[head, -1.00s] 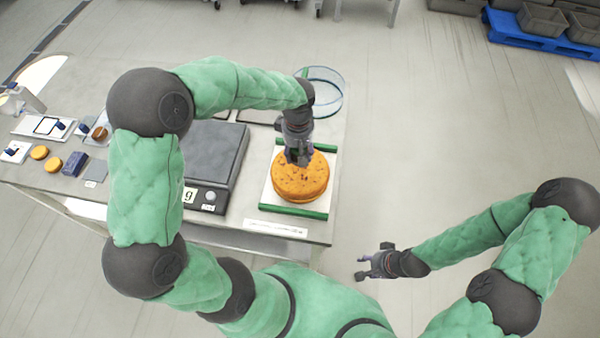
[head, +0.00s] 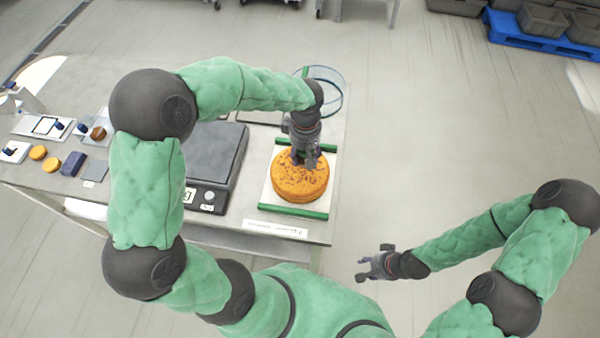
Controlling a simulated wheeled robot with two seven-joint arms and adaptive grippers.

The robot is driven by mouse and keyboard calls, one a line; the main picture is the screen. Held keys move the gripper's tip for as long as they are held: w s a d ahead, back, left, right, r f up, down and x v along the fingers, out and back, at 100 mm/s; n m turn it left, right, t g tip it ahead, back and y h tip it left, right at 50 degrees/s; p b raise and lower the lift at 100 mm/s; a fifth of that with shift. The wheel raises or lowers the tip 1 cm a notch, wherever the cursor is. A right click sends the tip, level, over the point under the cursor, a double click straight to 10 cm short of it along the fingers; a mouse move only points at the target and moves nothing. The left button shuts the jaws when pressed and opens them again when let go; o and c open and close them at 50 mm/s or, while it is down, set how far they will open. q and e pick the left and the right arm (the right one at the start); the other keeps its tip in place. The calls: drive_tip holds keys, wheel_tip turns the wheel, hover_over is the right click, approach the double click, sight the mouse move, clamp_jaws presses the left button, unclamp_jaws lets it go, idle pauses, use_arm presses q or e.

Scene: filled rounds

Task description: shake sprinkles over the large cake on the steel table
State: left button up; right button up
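The large cake (head: 300,190) is round and orange-brown, with dark specks scattered over its top. It sits on a white board with green bars (head: 265,207) at the right end of the steel table (head: 235,228). My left gripper (head: 304,165) points down over the far part of the cake. The view from above hides its fingertips and anything between them, and I cannot make out a sprinkle shaker. My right gripper (head: 364,268) is off the table over the floor, with its fingers apart and nothing between them.
A scale with a dark plate (head: 215,155) stands left of the cake board. A clear round container (head: 330,92) is behind the cake. Small yellow rounds (head: 51,165) and a dark blue block (head: 73,164) lie at the left. A label strip (head: 274,229) lies near the front edge.

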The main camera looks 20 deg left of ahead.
use_arm(q)
drive_tip(key=shift+a, duration=1.5)
drive_tip(key=shift+d, duration=1.5)
drive_tip(key=shift+a+b, duration=0.3)
drive_tip(key=shift+a, duration=1.25)
drive_tip(key=shift+r, duration=0.1)
wheel_tip(320, 180, up, 5)
drive_tip(key=p, duration=0.3)
